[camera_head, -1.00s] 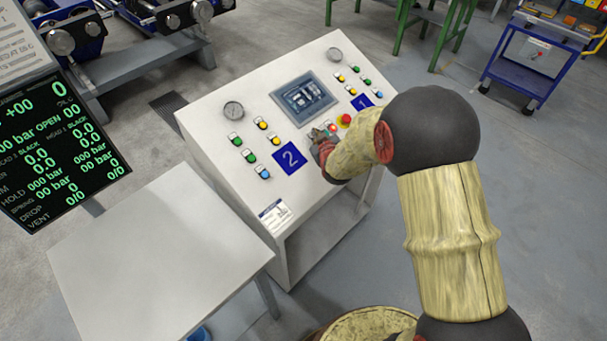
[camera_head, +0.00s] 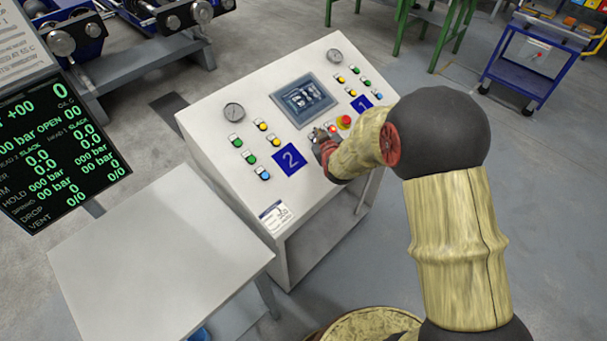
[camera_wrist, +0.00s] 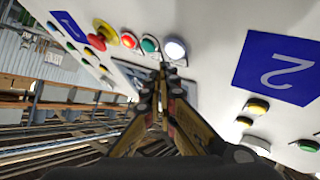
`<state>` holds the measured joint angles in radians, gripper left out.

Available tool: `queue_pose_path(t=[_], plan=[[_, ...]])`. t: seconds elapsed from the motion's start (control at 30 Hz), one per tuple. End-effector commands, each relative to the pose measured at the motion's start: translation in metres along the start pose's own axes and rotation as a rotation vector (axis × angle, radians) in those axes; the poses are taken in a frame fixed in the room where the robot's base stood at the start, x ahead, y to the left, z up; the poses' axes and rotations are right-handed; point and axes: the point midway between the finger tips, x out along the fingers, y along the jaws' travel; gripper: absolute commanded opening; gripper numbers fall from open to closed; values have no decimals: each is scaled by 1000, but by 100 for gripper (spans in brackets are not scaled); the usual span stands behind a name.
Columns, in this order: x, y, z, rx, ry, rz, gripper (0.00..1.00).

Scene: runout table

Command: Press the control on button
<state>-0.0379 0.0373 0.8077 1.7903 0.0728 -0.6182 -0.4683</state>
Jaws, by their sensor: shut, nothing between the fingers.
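The sloping control panel (camera_head: 255,170) carries a short button row by the emergency stop. In the wrist view this row shows a red mushroom stop on yellow (camera_wrist: 104,34), a red button (camera_wrist: 128,40), a green button (camera_wrist: 150,45) and a bright white button (camera_wrist: 174,49). I cannot read which one is labelled control on. My gripper (camera_wrist: 164,70) is shut and empty, its tips close to the panel just below the green and white buttons in the picture. Contact cannot be told. In the head view my gripper (camera_head: 322,136) partly hides the row.
A blue "2" plate (camera_head: 290,158) and several yellow, green and blue buttons lie left of my gripper. A screen (camera_head: 304,100) sits above it, a blue "1" plate (camera_head: 361,103) at the upper right. A grey table (camera_head: 150,260) stands in front left.

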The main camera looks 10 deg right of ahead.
Motion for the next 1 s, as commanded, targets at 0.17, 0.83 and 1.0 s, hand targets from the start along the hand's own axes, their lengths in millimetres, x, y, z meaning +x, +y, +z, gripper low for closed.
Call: queue_pose_path(t=[0.17,0.83,1.0], plan=[[0,0,0,0,0,0,0],[-34,25,-26,-1,1,0,0],[-42,31,-31,0,1,1,0]])
